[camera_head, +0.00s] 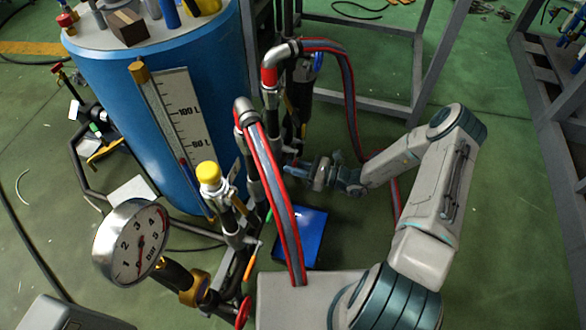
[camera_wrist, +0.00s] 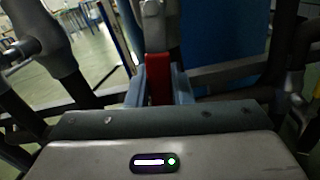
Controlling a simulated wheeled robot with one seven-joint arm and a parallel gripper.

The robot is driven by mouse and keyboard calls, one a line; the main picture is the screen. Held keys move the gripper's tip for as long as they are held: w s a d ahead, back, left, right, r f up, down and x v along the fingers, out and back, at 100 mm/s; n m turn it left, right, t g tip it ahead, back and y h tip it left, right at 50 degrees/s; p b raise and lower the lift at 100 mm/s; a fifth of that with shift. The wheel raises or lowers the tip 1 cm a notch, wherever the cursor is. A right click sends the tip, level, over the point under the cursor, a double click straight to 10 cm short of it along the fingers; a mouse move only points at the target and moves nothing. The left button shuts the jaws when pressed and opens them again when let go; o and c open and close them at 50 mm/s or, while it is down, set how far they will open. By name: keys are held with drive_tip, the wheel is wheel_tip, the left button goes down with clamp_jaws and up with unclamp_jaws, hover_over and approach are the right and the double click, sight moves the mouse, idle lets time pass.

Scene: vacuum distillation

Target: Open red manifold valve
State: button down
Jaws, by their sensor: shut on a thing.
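The red valve handle (camera_wrist: 158,82) shows in the wrist view as an upright red lever below a grey metal fitting. My gripper (camera_wrist: 158,92) has its pale blue-grey fingers on both sides of it and is shut on it. In the head view my gripper (camera_head: 292,170) reaches in from the right to the dark manifold pipes, just right of the red-edged hose. The red handle between the fingers cannot be made out there.
A blue tank (camera_head: 140,95) with a litre scale stands left of the manifold. A pressure gauge (camera_head: 130,243) and yellow-capped fitting (camera_head: 209,173) are at the front left. Red-edged hoses (camera_head: 277,195) arch close to my arm. A blue box (camera_head: 305,238) lies below.

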drive_tip(key=shift+w+d+f+n, duration=0.15)
drive_tip(key=shift+w+f+n, duration=0.05)
drive_tip(key=shift+n, duration=0.3)
drive_tip(key=c, duration=1.3)
unclamp_jaws()
drive_tip(key=shift+w+r, duration=0.1)
drive_tip(key=p+v, duration=0.2)
drive_tip(key=v, duration=1.2)
